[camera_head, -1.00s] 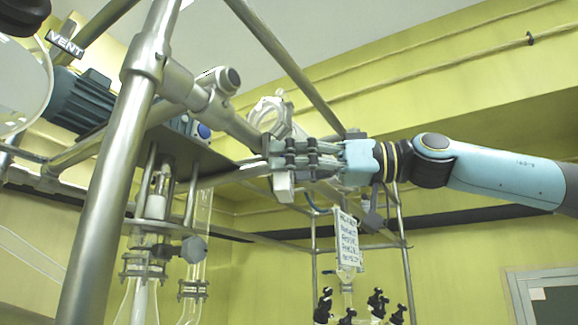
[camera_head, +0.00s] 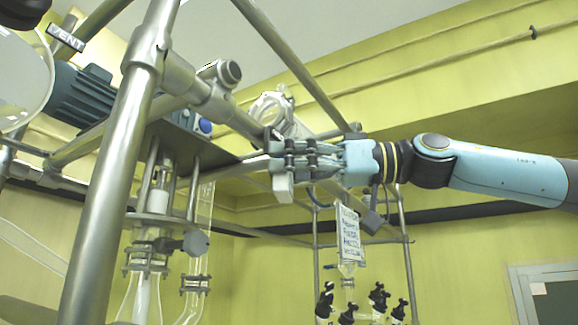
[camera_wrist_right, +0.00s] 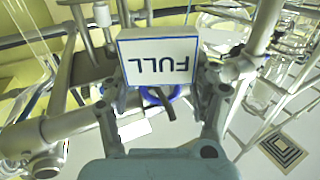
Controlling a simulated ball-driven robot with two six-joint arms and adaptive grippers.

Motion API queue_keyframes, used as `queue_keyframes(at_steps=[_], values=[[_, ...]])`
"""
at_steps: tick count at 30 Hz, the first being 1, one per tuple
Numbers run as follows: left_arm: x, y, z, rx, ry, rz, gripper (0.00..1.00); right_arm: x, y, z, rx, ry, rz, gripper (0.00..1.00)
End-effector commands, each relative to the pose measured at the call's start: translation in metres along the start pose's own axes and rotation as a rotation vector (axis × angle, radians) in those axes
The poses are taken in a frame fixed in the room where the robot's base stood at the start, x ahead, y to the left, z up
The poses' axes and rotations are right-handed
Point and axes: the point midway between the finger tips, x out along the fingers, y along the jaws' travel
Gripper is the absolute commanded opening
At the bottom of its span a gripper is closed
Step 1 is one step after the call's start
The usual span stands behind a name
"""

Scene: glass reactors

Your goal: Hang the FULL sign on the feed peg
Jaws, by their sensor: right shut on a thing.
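The FULL sign (camera_wrist_right: 158,62) is a white plate with a dark blue edge. Its lettering is upside down in the right wrist view. My right gripper (camera_head: 272,163) is shut on it, with a finger at each side. In the head view the sign (camera_head: 283,188) shows as a small white block below the fingers, its lettering not visible. The gripper is beside the metal frame tubes, and I cannot tell whether it touches them. I cannot pick out the feed peg with certainty. My left gripper is not in view.
A steel post (camera_head: 115,180) and slanting tubes stand left of the gripper. A blue motor (camera_head: 92,98) and a VENT sign (camera_head: 66,39) are at upper left. Glass tubes hang below a dark plate. A white written tag (camera_head: 350,234) hangs below my right wrist.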

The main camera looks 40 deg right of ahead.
Motion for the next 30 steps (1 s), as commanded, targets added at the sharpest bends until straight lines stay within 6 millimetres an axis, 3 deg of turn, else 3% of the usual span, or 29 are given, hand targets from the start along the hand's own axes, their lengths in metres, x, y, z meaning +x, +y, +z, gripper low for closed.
queue_keyframes(at_steps=[9,10,16,22,24,30], values=[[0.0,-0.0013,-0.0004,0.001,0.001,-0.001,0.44,0.0,0.0001,-0.0001,0.0,0.0,0.0,0.29],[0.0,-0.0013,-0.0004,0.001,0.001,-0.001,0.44,0.0,0.0001,-0.0001,0.0,0.0,0.0,0.64],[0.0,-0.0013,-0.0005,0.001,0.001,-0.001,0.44,0.0,0.0001,-0.0001,0.0,0.0,0.0,0.9],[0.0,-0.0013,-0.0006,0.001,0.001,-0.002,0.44,0.0,0.0001,-0.0001,0.0,0.0,0.0,0.9],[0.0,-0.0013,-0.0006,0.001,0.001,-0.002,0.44,0.0,0.0,0.0,0.0,0.0,0.0,0.81],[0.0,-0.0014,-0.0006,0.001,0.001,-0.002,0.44,0.0,0.0001,0.0,0.0,0.0,0.0,0.81]])
